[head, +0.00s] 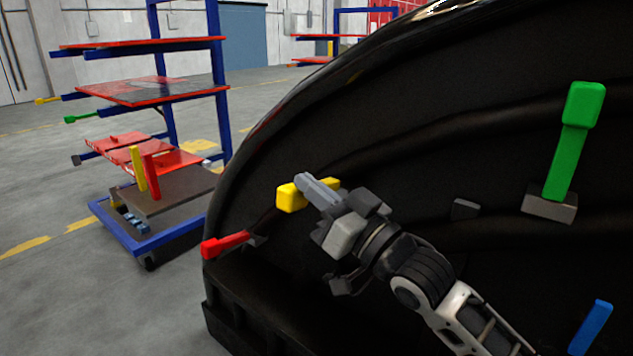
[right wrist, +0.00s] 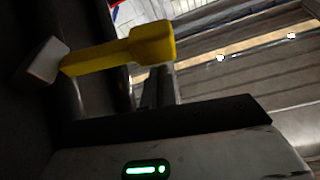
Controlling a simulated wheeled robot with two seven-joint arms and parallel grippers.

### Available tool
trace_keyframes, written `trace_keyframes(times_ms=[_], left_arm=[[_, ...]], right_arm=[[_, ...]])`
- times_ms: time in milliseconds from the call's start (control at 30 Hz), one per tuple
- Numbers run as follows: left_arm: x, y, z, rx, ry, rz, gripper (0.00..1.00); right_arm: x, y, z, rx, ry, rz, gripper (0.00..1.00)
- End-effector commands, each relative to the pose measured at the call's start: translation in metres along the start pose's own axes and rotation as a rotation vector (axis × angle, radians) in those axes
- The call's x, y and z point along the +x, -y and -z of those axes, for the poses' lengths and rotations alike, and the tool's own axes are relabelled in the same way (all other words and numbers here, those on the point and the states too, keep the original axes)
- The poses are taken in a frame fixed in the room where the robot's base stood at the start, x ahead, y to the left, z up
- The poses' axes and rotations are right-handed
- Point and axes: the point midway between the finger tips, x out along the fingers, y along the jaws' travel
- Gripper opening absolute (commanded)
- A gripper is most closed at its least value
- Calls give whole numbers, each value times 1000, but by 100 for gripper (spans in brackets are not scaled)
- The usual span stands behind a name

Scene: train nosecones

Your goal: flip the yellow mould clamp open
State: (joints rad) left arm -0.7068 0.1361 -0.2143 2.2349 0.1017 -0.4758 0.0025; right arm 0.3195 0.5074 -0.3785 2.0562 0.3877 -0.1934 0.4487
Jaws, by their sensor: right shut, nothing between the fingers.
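The yellow mould clamp (head: 290,197) is on the left part of the black mould, partly hidden behind my right gripper (head: 306,184). In the right wrist view the yellow clamp (right wrist: 120,52) shows its wide handle end and its grey base (right wrist: 46,62). My right gripper is shut and empty, its fingers across the clamp in the head view. In the right wrist view the fingers (right wrist: 158,85) are close to the handle end; I cannot tell whether they touch it. My left gripper is not in view.
The black mould (head: 400,120) fills the right side. A red clamp (head: 225,244) is at lower left of the yellow one, a green clamp (head: 573,140) stands upright at right, and a blue clamp (head: 593,325) is at lower right. A blue rack (head: 219,90) with red shelves stands at left.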

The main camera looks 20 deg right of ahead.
Motion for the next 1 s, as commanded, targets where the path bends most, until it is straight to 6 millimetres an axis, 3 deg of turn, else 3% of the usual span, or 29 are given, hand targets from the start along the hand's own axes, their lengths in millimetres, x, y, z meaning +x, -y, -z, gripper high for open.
trace_keyframes(times_ms=[733,1000], left_arm=[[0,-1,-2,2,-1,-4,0],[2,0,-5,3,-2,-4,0]], right_arm=[[-3,1,-8,-45,7,15,0],[-26,2,-15,-40,12,34,0]])
